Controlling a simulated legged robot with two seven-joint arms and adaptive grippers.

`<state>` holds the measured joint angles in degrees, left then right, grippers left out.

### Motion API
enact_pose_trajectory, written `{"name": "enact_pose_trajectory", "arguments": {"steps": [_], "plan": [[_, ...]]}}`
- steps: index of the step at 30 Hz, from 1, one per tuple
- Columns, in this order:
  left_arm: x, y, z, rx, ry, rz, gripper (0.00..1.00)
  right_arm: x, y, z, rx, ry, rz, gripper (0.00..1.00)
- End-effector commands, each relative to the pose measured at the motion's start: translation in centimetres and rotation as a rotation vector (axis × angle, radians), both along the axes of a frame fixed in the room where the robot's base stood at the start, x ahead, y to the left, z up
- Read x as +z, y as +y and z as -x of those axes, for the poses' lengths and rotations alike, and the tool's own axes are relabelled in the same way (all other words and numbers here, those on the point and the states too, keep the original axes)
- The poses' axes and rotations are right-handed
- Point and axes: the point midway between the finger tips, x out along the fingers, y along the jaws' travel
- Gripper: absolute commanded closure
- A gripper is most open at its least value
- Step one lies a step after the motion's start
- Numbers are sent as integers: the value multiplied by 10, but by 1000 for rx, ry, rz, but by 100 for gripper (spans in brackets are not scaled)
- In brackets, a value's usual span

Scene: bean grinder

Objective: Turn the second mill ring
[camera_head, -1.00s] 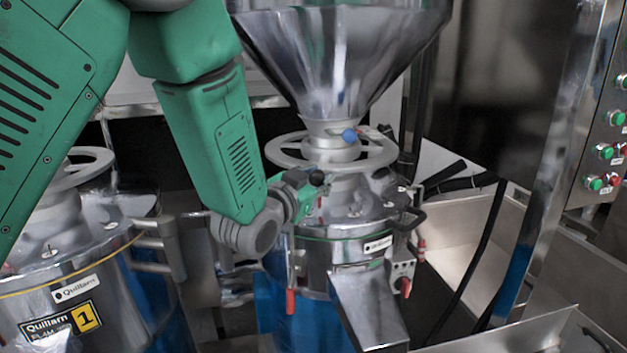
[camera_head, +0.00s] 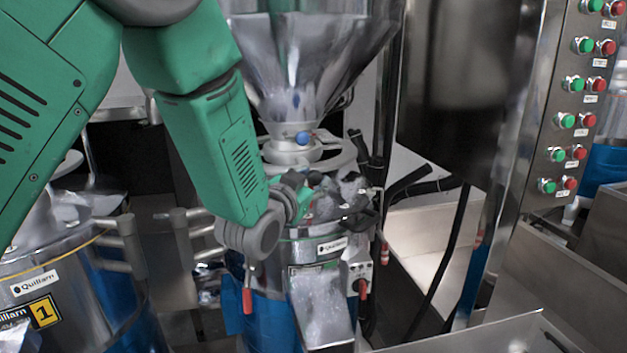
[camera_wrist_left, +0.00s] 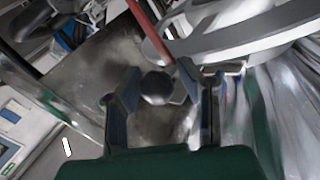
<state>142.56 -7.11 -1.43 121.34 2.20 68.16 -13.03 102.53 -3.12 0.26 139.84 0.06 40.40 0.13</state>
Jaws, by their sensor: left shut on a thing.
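The second mill (camera_head: 318,247) is a steel body with a blue lower part, under a large steel hopper (camera_head: 300,60). Its ring (camera_head: 346,158) is a grey handwheel around the neck below the hopper, partly hidden by my arm and gripper. My left gripper (camera_head: 303,193) is at the ring's near left side, its fingertips hard to make out there. In the left wrist view, the fingers are closed in around a dark round knob (camera_wrist_left: 157,88) beside the ring (camera_wrist_left: 240,40). Whether the knob joins the ring is unclear. My right gripper is not in view.
Mill 1 (camera_head: 75,285), with a yellow number label, stands at the left. A steel spout (camera_head: 320,305) and a red-tipped lever (camera_head: 247,298) project from the second mill's front. A control panel (camera_head: 575,110) with green and red buttons and steel troughs (camera_head: 540,275) are at right.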

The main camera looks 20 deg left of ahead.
Motion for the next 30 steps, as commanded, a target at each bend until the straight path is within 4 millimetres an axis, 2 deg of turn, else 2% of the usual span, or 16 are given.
{"name": "enact_pose_trajectory", "arguments": {"steps": [1, 8, 9, 10, 11, 25, 30], "plan": [[9, 3, -3, 6, -23, 2, 100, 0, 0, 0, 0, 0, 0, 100], [11, 6, -4, 15, -26, 4, 100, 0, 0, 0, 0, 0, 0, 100], [11, 7, -4, 17, -27, 4, 65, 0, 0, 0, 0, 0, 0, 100], [11, 7, -4, 18, -27, 4, 54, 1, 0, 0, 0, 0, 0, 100], [11, 8, -4, 19, -28, 4, 52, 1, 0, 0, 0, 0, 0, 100], [7, 3, 2, 15, -14, 1, 52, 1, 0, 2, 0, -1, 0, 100], [7, 3, 23, 13, -13, -1, 52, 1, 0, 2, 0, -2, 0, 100]]}}
